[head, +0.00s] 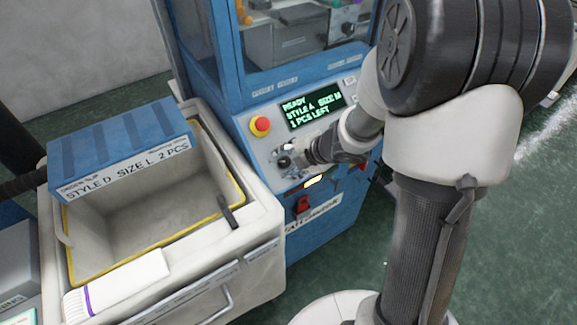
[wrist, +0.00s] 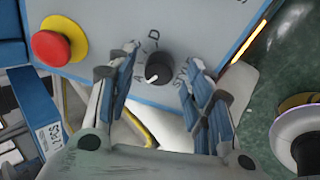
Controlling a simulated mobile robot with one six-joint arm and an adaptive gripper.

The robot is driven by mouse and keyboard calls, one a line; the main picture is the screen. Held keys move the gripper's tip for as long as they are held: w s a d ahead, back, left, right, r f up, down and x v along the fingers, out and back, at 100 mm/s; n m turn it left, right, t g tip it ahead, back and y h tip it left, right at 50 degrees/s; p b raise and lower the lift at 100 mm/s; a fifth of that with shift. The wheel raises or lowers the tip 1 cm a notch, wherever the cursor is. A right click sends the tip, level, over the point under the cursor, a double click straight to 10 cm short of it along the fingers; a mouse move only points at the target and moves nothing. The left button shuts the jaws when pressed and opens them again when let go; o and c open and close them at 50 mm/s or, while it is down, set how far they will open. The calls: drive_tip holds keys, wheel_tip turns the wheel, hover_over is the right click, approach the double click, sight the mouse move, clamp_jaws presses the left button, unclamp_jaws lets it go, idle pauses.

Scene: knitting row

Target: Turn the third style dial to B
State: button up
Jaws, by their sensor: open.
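The style dial (wrist: 158,66) is a round black knob with a white pointer line, on the grey panel of a blue knitting machine (head: 235,75). Small letters sit around it; A and D can be made out, B is not clear. The white line slants to the lower left in the wrist view. The machine's display (head: 312,108) reads READY, STYLE A, SIZE M, 1 PCS LEFT. My gripper (wrist: 148,76) is open, with its fingers on either side of the dial and nothing between them gripped. In the head view my gripper (head: 300,156) partly hides the panel.
A red emergency button on a yellow base (head: 260,126) sits left of the display; it also shows in the wrist view (wrist: 50,48). A bin (head: 150,215) with a slip reading STYLE D, SIZE L, 2 PCS stands left. A red switch (head: 303,205) is below the panel.

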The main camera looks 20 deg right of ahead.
drive_tip(key=shift+w+a+f, duration=0.2)
drive_tip(key=shift+w+f, duration=0.2)
drive_tip(key=shift+f, duration=0.1)
drive_tip(key=shift+c, duration=0.4)
drive_tip(key=c, duration=1)
